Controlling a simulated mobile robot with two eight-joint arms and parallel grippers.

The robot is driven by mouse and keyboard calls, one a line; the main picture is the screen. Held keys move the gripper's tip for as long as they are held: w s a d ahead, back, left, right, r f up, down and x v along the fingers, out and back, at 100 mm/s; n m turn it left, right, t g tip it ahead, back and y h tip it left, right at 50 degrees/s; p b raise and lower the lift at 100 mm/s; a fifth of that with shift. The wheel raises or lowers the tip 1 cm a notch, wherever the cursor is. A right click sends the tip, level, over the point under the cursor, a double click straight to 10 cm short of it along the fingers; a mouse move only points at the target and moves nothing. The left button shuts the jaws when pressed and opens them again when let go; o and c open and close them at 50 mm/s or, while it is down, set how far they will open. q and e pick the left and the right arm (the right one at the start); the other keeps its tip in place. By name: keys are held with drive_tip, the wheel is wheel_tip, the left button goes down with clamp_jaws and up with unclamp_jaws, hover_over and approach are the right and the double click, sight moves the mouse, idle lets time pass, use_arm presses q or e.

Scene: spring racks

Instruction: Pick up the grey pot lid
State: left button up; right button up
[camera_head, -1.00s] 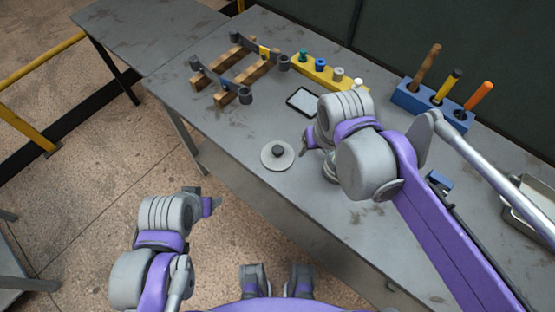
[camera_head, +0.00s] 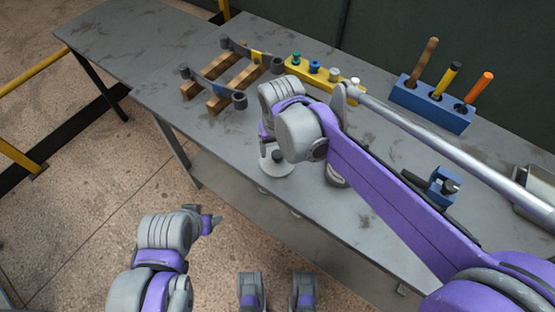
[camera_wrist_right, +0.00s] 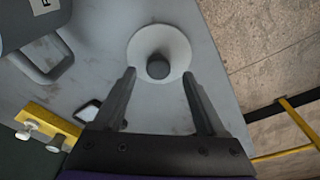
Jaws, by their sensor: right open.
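The grey pot lid (camera_head: 274,167) is a pale round disc with a dark knob, lying flat on the workbench near its front edge. In the right wrist view the lid (camera_wrist_right: 142,45) sits just beyond the fingertips, its knob centred between them. My right gripper (camera_wrist_right: 158,74) is open and empty, pointing at the lid without visible contact. In the head view my right gripper (camera_head: 264,145) is over the lid's back edge, partly hidden by its own wrist. My left gripper (camera_head: 213,222) hangs off the bench at the left; its jaw opening is unclear.
On the bench (camera_head: 215,137) are a wooden rack (camera_head: 225,88), a yellow rack with coloured pegs (camera_head: 321,79) and a blue block holding handled tools (camera_head: 432,105). A grey container with a handle (camera_wrist_right: 45,65) stands beside the lid, mostly hidden by my right arm in the head view.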

sight(278, 154)
drive_tip(key=f, duration=0.3)
drive_tip(key=shift+w+d+f, duration=0.1)
drive_tip(key=shift+w+f, duration=0.15)
drive_tip(key=shift+f, duration=0.1)
clamp_jaws()
